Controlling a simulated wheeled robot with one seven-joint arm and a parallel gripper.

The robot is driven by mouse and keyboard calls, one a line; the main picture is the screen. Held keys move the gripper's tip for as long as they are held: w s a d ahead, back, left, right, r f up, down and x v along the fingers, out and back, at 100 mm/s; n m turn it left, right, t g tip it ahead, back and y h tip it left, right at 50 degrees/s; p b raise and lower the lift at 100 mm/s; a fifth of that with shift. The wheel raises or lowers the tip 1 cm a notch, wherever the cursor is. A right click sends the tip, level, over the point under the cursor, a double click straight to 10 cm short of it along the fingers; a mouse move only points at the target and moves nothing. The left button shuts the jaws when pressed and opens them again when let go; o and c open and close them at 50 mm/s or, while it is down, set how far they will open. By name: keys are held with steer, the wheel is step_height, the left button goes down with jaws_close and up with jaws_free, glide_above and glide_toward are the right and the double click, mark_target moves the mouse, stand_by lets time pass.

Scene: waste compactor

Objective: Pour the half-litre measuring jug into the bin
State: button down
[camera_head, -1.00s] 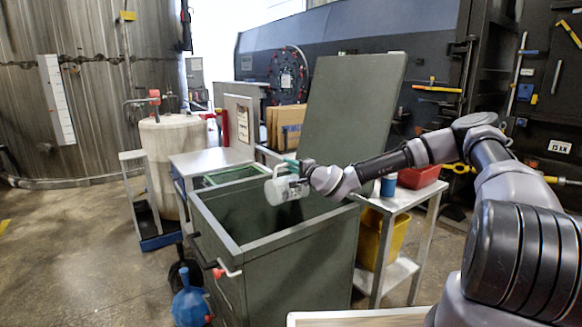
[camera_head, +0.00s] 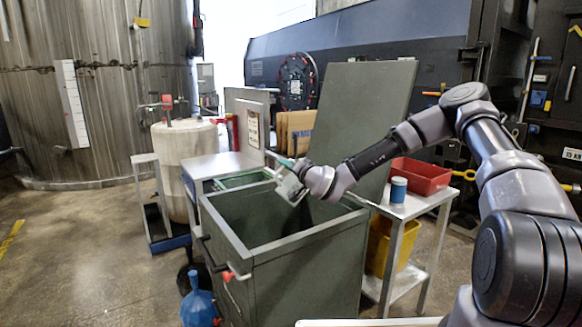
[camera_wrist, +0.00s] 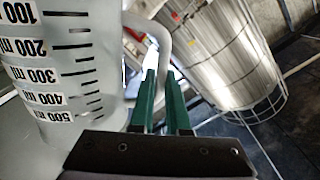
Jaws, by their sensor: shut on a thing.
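The half-litre measuring jug (camera_head: 291,190) is pale and translucent, held tilted over the open top of the bin. In the wrist view the jug (camera_wrist: 60,75) fills the left side, with black marks up to 500 ml. My gripper (camera_wrist: 161,78) has green fingers, shut on the jug's handle (camera_wrist: 150,28). In the head view my gripper (camera_head: 287,166) is above the bin's far part. The bin (camera_head: 305,275) is a dark green box with its lid (camera_head: 365,125) raised behind. I cannot tell whether the jug holds anything.
A metal side table (camera_head: 420,203) right of the bin carries a red tray (camera_head: 420,175) and a blue cup (camera_head: 398,190). A yellow bucket (camera_head: 395,245) stands below. A blue jug (camera_head: 197,303) is on the floor at the bin's left. A white drum (camera_head: 183,165) stands further back.

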steer(key=a+n, duration=0.1)
steer(key=s+a+n, duration=0.1)
steer(key=n, duration=0.1)
steer(key=shift+s+r, duration=0.15)
steer(key=shift+r, duration=0.05)
steer(key=n, duration=0.1)
steer(key=a+n, duration=0.1)
steer(key=n, duration=0.1)
steer(key=shift+s, duration=0.4)
steer(key=n, duration=0.2)
steer(key=a+n, duration=0.1)
steer(key=shift+s+n, duration=0.3)
steer(key=shift+n, duration=0.1)
steer(key=d+f+m+t+h, duration=0.1)
steer(key=d+f+m+h, duration=0.2)
steer(key=d, duration=1.5)
steer(key=s+d+f+m+t+h, duration=0.1)
steer(key=d+f+h, duration=0.5)
steer(key=d, duration=1.2)
steer(key=f+m+t, duration=0.1)
steer(key=m, duration=0.1)
steer(key=shift+s+m+h, duration=0.15)
steer(key=shift+m+h, duration=0.15)
